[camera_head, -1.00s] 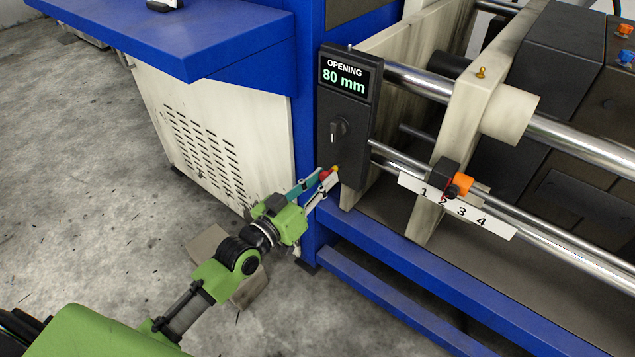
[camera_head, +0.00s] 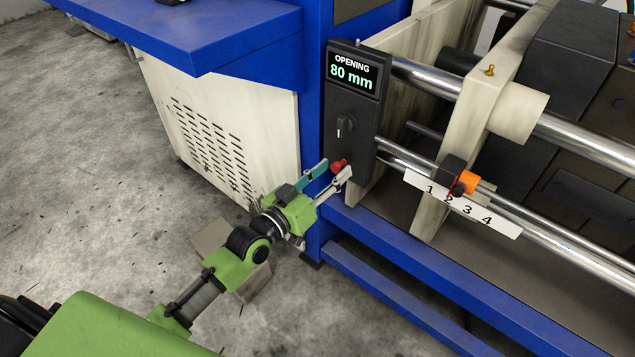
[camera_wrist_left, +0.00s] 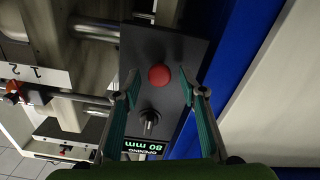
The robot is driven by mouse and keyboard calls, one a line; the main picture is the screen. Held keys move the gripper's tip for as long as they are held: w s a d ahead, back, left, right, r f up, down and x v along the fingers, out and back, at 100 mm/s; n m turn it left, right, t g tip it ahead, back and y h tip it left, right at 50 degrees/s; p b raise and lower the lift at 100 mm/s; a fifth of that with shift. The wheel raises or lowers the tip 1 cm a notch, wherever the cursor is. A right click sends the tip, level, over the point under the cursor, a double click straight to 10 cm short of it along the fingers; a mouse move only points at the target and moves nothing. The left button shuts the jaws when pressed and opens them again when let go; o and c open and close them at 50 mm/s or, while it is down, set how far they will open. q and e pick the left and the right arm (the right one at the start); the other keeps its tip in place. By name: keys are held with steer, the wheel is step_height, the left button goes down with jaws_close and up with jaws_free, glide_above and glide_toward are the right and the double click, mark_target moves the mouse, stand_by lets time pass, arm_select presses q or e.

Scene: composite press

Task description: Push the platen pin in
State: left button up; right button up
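A round red knob (camera_head: 338,166), which looks like the platen pin, sits low on the dark control panel (camera_head: 360,140) of the press. It sits close to the panel face, with no yellow showing behind it. In the left wrist view the red knob (camera_wrist_left: 159,75) lies ahead between the fingers. My left gripper (camera_head: 338,170) is open, its teal-padded fingers on either side of the knob. In the left wrist view the left gripper (camera_wrist_left: 159,80) shows both fingers spread and nothing between the pads. I cannot tell whether it touches the panel. My right gripper is not in view.
A black selector (camera_head: 343,127) is above the knob, and a display (camera_head: 351,76) reads OPENING 80 mm. A blue frame (camera_head: 309,130) borders the panel. To the right are steel rods, a cream platen (camera_head: 468,120), an orange knob (camera_head: 467,182) and a 1-4 scale (camera_head: 500,223).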

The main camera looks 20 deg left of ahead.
arm_select(q)
steer(key=v, duration=1.1)
steer(key=shift+s, duration=0.15)
